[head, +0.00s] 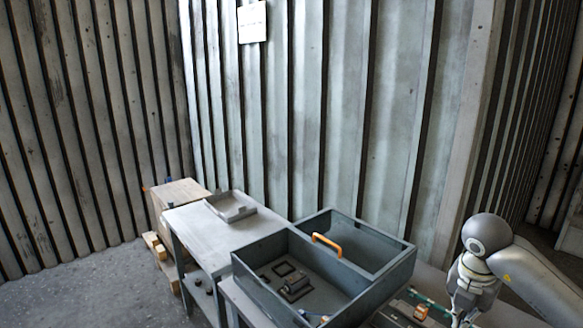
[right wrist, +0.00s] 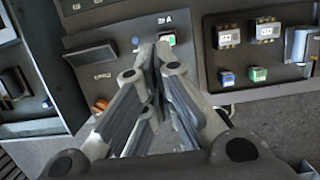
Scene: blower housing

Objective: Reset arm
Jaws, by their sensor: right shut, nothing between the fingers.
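My right arm comes in from the right in the head view, bent at a round grey joint. My right gripper (right wrist: 153,58) is in the middle of the right wrist view, its fingertips together and nothing visible between them. The fingers point toward a dark panel (right wrist: 192,65) with a small green-lit part (right wrist: 169,39) just beyond the tips. I cannot tell whether the tips touch the panel. In the head view the right hand is partly cut off by the lower edge. My left arm and gripper are not in view.
A grey two-compartment bin (head: 375,292) with an orange handle (head: 326,243) stands left of my right arm. Left of it are a metal table (head: 205,228) with a shallow tray (head: 230,207) and a wooden box (head: 180,193). Floor (head: 85,285) at left is clear.

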